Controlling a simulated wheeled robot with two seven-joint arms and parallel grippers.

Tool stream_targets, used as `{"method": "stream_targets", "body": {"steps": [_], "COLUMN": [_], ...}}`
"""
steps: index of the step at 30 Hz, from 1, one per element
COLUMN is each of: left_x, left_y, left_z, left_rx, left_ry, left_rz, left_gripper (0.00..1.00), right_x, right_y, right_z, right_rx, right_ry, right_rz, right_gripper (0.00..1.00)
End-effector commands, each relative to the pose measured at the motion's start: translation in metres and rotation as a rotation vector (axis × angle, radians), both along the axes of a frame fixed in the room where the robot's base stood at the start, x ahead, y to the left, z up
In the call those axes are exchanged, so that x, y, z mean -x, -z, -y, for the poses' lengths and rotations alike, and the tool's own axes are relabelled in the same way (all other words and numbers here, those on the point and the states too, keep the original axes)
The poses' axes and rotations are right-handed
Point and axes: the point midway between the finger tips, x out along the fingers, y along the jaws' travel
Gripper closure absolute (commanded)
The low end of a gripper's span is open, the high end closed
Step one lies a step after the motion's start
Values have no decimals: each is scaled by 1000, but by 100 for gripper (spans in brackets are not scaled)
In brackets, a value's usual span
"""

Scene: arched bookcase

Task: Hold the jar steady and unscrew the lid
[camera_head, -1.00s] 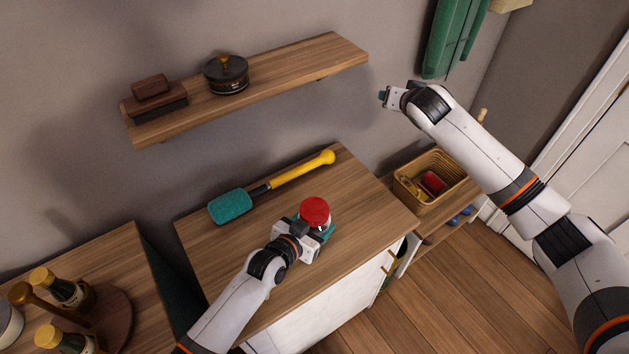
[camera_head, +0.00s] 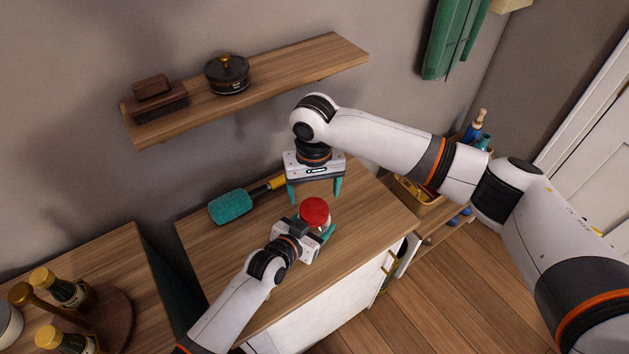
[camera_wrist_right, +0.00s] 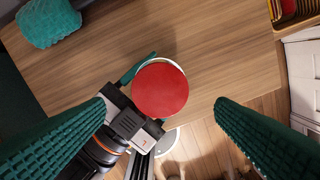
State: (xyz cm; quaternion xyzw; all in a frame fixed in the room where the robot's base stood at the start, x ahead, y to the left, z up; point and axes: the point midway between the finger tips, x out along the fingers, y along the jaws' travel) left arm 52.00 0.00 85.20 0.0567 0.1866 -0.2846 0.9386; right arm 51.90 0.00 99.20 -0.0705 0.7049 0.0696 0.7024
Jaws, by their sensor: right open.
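The jar's round red lid (camera_head: 315,212) faces up on the wooden cabinet top. It also shows in the right wrist view (camera_wrist_right: 160,90), with a pale rim of the jar (camera_wrist_right: 179,66) around it. My left gripper (camera_head: 312,232) is at the jar, low down, with its teal fingers around the body; most of the jar is hidden. My right gripper (camera_head: 314,194) points down, open and empty, above and slightly behind the lid in the head view. In the wrist view the lid lies between its two teal fingers, apart from both.
A wall shelf (camera_head: 290,73) holds a brush and a dark lidded pot (camera_head: 226,75). Bottles (camera_head: 60,290) stand on a tray at left. A basket (camera_head: 419,201) is at right.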

Motion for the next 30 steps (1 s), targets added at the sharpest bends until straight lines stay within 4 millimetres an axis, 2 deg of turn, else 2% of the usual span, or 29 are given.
{"method": "stream_targets", "body": {"steps": [3, 9, 15, 22, 23, 30], "left_x": [1, 1, 1, 1, 1, 1], "left_y": [1, 1, 1, 1, 1, 1], "left_z": [0, 0, 0, 0, 0, 0], "left_rx": [-1, -1, -1, -1, -1, 0], "left_ry": [1, 1, 1, 1, 1, 1], "left_rz": [-2, -2, -2, -2, -2, -2], "left_gripper": [98, 98, 98, 98, 98, 98], "right_x": [0, 0, -1, -1, -1, -1], "right_y": [21, 48, 60, 61, 61, 60], "right_z": [0, 0, 0, 0, 0, 0], "right_rx": [1, 0, -2, -2, -2, -2], "right_ry": [2, 3, 1, 1, 1, 2], "right_rz": [-1, 1, 3, 3, 3, 3], "right_gripper": [22, 22, 22, 22, 23, 62]}}
